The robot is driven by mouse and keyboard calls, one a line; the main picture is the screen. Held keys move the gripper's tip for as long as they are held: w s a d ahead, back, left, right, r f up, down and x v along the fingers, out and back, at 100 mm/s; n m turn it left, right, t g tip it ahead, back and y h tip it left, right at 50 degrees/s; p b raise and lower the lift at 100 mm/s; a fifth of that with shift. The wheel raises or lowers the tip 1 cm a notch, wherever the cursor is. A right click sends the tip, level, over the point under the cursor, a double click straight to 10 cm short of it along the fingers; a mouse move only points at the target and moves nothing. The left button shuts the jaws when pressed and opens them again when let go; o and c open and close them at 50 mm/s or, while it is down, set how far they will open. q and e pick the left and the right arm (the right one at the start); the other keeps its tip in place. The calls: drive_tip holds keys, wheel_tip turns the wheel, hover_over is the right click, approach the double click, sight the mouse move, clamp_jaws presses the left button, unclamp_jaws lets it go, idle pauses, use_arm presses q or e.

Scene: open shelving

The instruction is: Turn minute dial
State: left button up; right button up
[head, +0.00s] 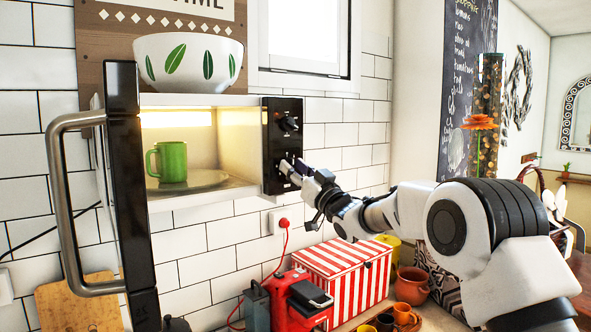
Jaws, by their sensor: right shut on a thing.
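The microwave (199,100) is mounted on the tiled wall with its door (127,190) swung open toward me. A green mug (168,162) stands on the plate inside the lit cavity. The black control panel (270,150) is on the right side of the microwave and has two dials. The upper dial (289,123) is free. My right gripper (292,172) is at the lower dial, shut on it, and mostly hides it. Which dial is the minute dial cannot be read. My left gripper is not in view.
A white bowl with green leaves (190,62) sits on top of the microwave. Below are a red-striped box (340,275), a red appliance (295,300) and several small cups (405,315). A plugged red cord (284,223) hangs below the panel.

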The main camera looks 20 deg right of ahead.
drive_tip(key=shift+m+h, duration=0.3)
drive_tip(key=shift+m, duration=0.1)
drive_tip(key=m+g+h, duration=0.1)
drive_tip(key=m+h, duration=0.1)
drive_tip(key=m, duration=0.5)
drive_tip(key=m+g+h, duration=0.1)
drive_tip(key=m+h, duration=0.2)
drive_tip(key=m, duration=0.4)
drive_tip(key=m+g+h, duration=0.1)
drive_tip(key=m+h, duration=0.1)
drive_tip(key=m, duration=0.5)
drive_tip(key=shift+s+a+r+h+b, duration=0.1)
drive_tip(key=shift+a+r+h+b, duration=0.15)
drive_tip(key=shift+h+b, duration=0.15)
drive_tip(key=m+g, duration=0.1)
drive_tip(key=m, duration=0.1)
drive_tip(key=shift+m+p, duration=0.3)
drive_tip(key=shift+p, duration=0.05)
drive_tip(key=shift+r+m+g+p, duration=0.15)
drive_tip(key=shift+m+g+p, duration=0.3)
drive_tip(key=shift+m, duration=0.35)
drive_tip(key=shift+d+m+g+y+p, duration=0.1)
drive_tip(key=shift+m+g+y+p, duration=0.6)
drive_tip(key=shift+m+p, duration=1.2)
